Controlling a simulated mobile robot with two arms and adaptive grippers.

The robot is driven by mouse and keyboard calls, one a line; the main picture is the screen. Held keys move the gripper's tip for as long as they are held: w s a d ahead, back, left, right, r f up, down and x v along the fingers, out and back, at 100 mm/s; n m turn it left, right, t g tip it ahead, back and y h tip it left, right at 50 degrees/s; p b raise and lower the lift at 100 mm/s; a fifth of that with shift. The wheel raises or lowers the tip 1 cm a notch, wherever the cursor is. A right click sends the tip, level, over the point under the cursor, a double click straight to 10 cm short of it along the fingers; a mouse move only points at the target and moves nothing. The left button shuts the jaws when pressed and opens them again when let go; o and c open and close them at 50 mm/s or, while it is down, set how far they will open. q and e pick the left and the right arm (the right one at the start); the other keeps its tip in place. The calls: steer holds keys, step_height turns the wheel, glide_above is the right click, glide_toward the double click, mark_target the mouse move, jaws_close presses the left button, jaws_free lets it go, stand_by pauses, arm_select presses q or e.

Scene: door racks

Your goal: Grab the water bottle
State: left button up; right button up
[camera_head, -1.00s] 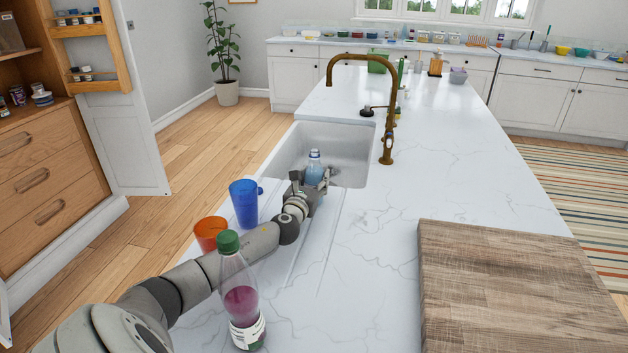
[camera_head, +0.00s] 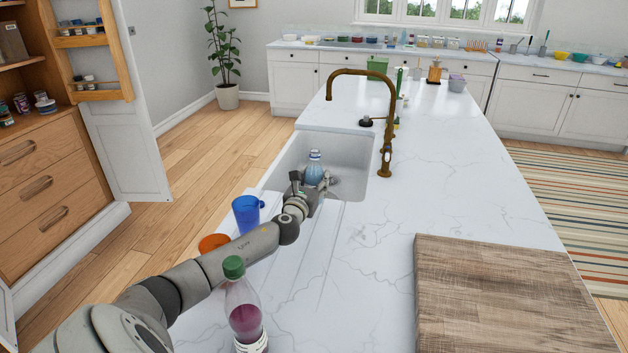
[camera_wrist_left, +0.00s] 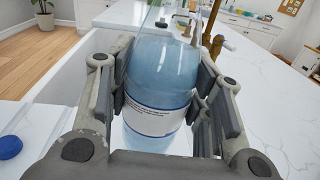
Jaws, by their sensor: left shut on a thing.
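The water bottle (camera_head: 314,169) is clear with blue-tinted contents. In the head view it stands out above the near end of the sink, beyond my left gripper (camera_head: 311,187). In the left wrist view the bottle (camera_wrist_left: 160,75) fills the space between the two fingers of my left gripper (camera_wrist_left: 160,98), and a white label shows on its front. The fingers touch it on both sides, so the gripper is shut on it. The bottle's lower part is partly hidden by the gripper in the head view. My right gripper is not in view.
The white sink (camera_head: 345,165) and brass faucet (camera_head: 388,120) are close to the bottle. A blue cup (camera_head: 246,214), an orange cup (camera_head: 212,243) and a green-capped bottle (camera_head: 245,320) stand near my left arm. A wooden board (camera_head: 505,295) lies at right.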

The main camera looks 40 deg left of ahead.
mark_target(312, 167)
arm_select(q)
steer(key=shift+r+p, duration=1.95)
steer(key=shift+r, duration=0.4)
steer(key=shift+r, duration=0.1)
